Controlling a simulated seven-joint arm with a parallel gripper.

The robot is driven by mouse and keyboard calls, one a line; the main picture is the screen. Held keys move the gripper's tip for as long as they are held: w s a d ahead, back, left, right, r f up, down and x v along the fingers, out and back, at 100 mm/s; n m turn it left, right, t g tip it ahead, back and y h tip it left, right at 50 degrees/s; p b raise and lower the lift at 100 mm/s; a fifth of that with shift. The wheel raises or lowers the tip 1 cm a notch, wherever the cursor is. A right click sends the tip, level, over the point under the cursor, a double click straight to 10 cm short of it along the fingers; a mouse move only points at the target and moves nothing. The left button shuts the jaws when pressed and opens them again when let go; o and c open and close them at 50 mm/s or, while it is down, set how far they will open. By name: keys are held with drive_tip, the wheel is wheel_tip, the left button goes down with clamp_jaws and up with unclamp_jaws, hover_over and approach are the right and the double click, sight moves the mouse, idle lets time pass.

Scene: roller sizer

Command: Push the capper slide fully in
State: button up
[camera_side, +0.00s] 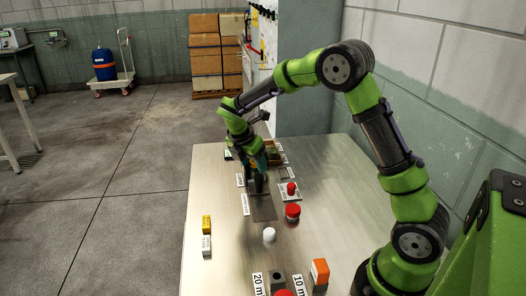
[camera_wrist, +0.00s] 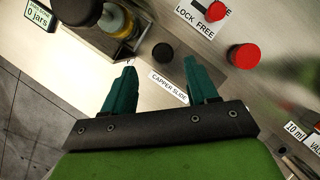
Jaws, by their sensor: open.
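In the wrist view the "CAPPER SLIDE" label (camera_wrist: 168,87) lies on the metal surface between my fingers. A round black knob (camera_wrist: 162,52) stands just beyond it, roughly midway between the fingertips; I cannot tell its height or how far in the slide is. My gripper (camera_wrist: 160,65) has its two teal fingers spread apart with nothing between the tips. In the side view my gripper (camera_side: 257,187) points down over the table near a dark grey plate (camera_side: 263,208). The arm hides the slide there.
A dark holder with a yellow-filled jar (camera_wrist: 112,22) stands at upper left in the wrist view. A red knob (camera_wrist: 216,11) sits by the "LOCK FREE" label, near a larger red knob (camera_wrist: 243,56).

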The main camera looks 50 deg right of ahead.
drive_tip(key=v, duration=0.9)
drive_tip(key=shift+r, duration=0.15)
drive_tip(key=s+a+r+m+t+y, duration=0.3)
drive_tip(key=s+a+m, duration=0.2)
drive_tip(key=s+m, duration=0.6)
drive_tip(key=s+a+r+m+t+y, duration=0.2)
drive_tip(key=s+a+m+t+y, duration=0.1)
drive_tip(key=s+m, duration=0.8)
drive_tip(key=a+t, duration=0.1)
drive_tip(key=a, duration=0.1)
drive_tip(key=shift+a+r+y, duration=0.3)
drive_tip(key=shift+r, duration=0.1)
